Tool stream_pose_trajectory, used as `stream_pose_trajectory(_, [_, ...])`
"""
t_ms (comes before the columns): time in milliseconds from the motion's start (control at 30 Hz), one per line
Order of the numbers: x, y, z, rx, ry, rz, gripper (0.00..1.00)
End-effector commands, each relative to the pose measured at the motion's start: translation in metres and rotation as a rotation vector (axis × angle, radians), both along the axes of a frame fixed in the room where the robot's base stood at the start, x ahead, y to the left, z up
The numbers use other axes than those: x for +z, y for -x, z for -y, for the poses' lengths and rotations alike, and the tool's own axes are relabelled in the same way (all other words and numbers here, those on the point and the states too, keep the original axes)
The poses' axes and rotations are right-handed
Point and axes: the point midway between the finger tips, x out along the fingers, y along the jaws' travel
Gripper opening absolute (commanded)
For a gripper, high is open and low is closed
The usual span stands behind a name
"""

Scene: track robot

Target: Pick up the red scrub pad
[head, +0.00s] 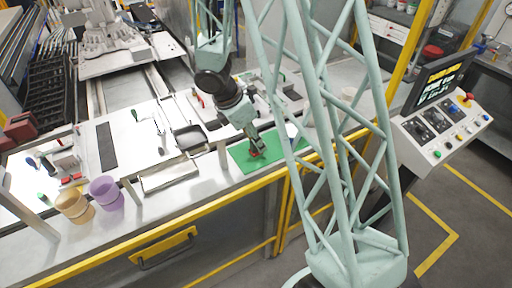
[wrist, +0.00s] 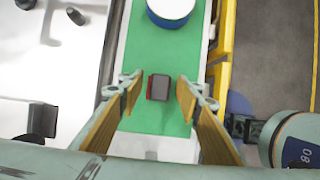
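The red scrub pad (wrist: 151,87) is a small block with a grey top and a red side, lying on the green mat (wrist: 140,45). In the head view a bit of the red pad (head: 255,154) shows at the tip of my arm. My gripper (wrist: 160,88) is open, with one finger on each side of the pad and gaps on both sides. In the head view my gripper (head: 257,146) points down at the mat, low over it. I cannot tell how far the fingertips are above the mat.
A round white and blue container (wrist: 171,10) stands on the mat beyond the pad. A yellow rail (wrist: 222,60) runs along the bench edge. A black tray (head: 190,138), a tan cup (head: 72,205) and a purple cup (head: 106,192) are farther left.

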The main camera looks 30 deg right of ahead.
Motion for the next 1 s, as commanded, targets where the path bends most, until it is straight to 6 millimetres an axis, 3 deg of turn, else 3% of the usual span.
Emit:
stream_pose_trajectory(133, [0.0000, 0.0000, 0.0000, 0.000, 0.000, 0.000, 0.31])
stream_pose_trajectory(433, [0.0000, 0.0000, 0.0000, 0.000, 0.000, 0.000, 0.05])
stream_pose_trajectory(1000, [0.0091, -0.0002, 0.0000, -0.001, 0.000, 0.001, 0.05])
